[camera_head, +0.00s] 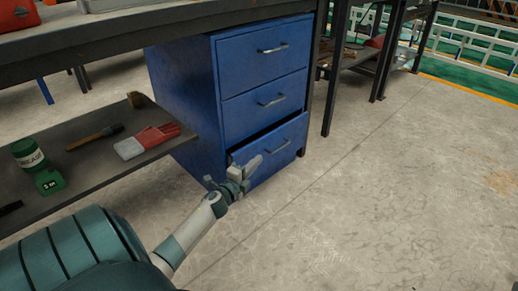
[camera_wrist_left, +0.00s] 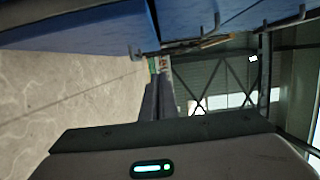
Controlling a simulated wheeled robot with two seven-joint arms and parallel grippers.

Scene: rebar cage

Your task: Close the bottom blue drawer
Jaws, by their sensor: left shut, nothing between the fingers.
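The blue cabinet (camera_head: 180,85) stands under the workbench with three drawers, each with a metal handle. The bottom blue drawer (camera_head: 292,156) sits slightly out, with a dark gap along its top edge. My left gripper (camera_head: 254,166) is shut and empty, close to the left part of the bottom drawer's front; I cannot tell whether it touches. It hides part of that drawer's front. In the left wrist view, blue drawer fronts (camera_wrist_left: 75,28) lie along the top, beyond my shut left fingers (camera_wrist_left: 157,92). My right gripper is not in view.
A low shelf (camera_head: 85,172) left of the cabinet holds a hammer (camera_head: 95,137), a red and white item (camera_head: 147,141) and green containers (camera_head: 48,181). Dark bench legs (camera_head: 335,75) stand right of the cabinet. The concrete floor (camera_head: 385,190) in front is clear.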

